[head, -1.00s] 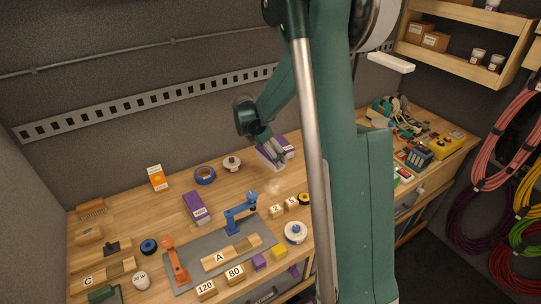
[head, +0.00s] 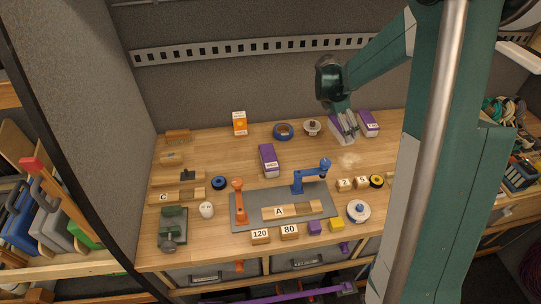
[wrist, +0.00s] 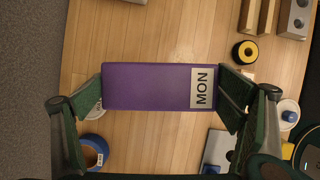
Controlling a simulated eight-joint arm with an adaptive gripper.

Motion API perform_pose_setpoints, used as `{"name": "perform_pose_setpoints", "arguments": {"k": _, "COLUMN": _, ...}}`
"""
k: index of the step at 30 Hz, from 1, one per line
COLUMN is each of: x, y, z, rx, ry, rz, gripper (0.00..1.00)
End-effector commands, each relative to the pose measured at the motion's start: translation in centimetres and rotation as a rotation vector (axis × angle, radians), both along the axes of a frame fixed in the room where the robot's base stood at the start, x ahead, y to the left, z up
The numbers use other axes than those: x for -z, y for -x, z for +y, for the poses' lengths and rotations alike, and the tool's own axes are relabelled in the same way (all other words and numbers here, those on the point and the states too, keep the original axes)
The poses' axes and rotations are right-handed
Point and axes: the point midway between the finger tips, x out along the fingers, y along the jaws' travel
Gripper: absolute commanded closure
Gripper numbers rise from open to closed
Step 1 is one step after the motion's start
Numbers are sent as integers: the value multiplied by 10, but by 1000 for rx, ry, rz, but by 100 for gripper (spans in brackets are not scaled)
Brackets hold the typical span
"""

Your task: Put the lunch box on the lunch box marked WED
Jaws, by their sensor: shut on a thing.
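My gripper (head: 348,127) is at the back right of the bench, pointing down. In the wrist view my gripper (wrist: 161,92) has its fingers at both ends of a purple lunch box (wrist: 145,86) marked MON and is shut on it. I cannot tell whether this box touches the bench. A second purple lunch box (head: 369,123) stands just right of the gripper; its label is too small to read. A third purple lunch box (head: 268,158) lies mid-bench, left of the gripper, with an unreadable light label. I cannot tell which one is marked WED.
An orange box (head: 239,123) stands at the back. A grey mat (head: 245,212) with clamps and block A is in front. Bare wood lies around the mid-bench purple box.

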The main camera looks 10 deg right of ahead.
Motion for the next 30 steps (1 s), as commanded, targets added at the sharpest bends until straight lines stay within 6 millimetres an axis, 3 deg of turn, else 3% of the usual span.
{"name": "perform_pose_setpoints", "arguments": {"k": 14, "x": -22, "y": -5, "z": 125, "rx": -100, "ry": -1, "rz": 1, "gripper": 26}}
{"name": "perform_pose_setpoints", "arguments": {"k": 30, "x": -45, "y": 14, "z": 259, "rx": -210, "ry": 0, "rz": 0, "gripper": 26}}
